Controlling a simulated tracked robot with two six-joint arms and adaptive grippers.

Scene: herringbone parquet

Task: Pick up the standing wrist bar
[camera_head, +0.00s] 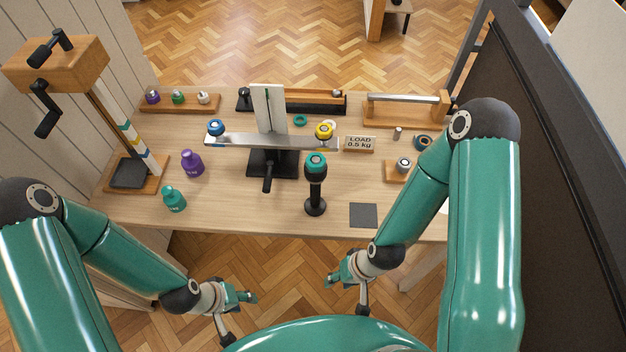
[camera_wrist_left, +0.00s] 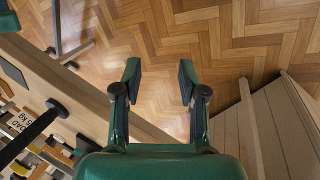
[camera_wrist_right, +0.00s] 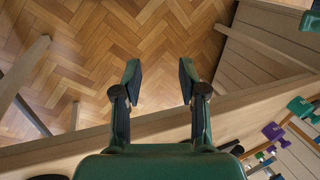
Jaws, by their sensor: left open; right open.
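The standing wrist bar (camera_head: 315,190) is a black upright bar with a teal top and a round black foot. It stands upright near the table's front edge in the head view. Its dark shaft and foot also show at the left of the left wrist view (camera_wrist_left: 38,128). My left gripper (camera_head: 243,298) is open and empty, below and in front of the table, left of the bar. My right gripper (camera_head: 340,276) is open and empty, in front of the table edge, slightly right of the bar. Neither touches it. Both wrist views show parted fingers with floor between them.
Behind the bar stands a balance with a metal beam (camera_head: 240,139). A dark square mat (camera_head: 363,215) lies right of the bar. A load sign (camera_head: 360,144) and wooden rack (camera_head: 405,112) are farther right.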

